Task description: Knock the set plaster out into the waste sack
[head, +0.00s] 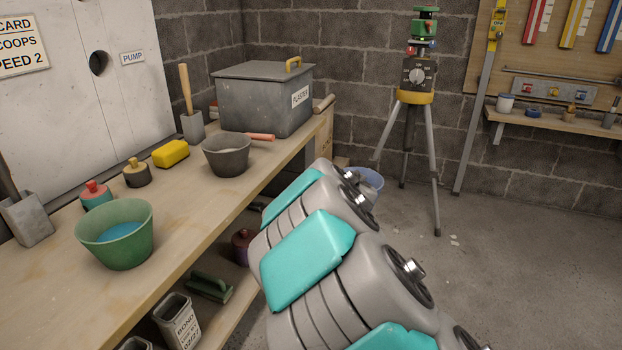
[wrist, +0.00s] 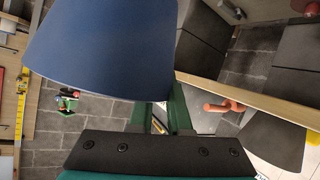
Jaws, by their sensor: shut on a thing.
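A dark blue bowl-like vessel (wrist: 110,50) fills the upper left of the wrist view, close to the camera, with its smooth outer wall showing. My gripper (wrist: 161,112) has green fingers and is shut on this blue bowl. The bowl's inside is hidden, so I cannot tell what plaster it holds. In the head view my arm hides the gripper. I cannot make out a waste sack for certain.
The bench at left carries a grey plaster bin (head: 263,100), a grey bowl (head: 227,158) with an orange-handled tool, a yellow sponge (head: 171,154) and a green bowl of blue liquid (head: 122,250). A tripod instrument (head: 413,95) stands at the back.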

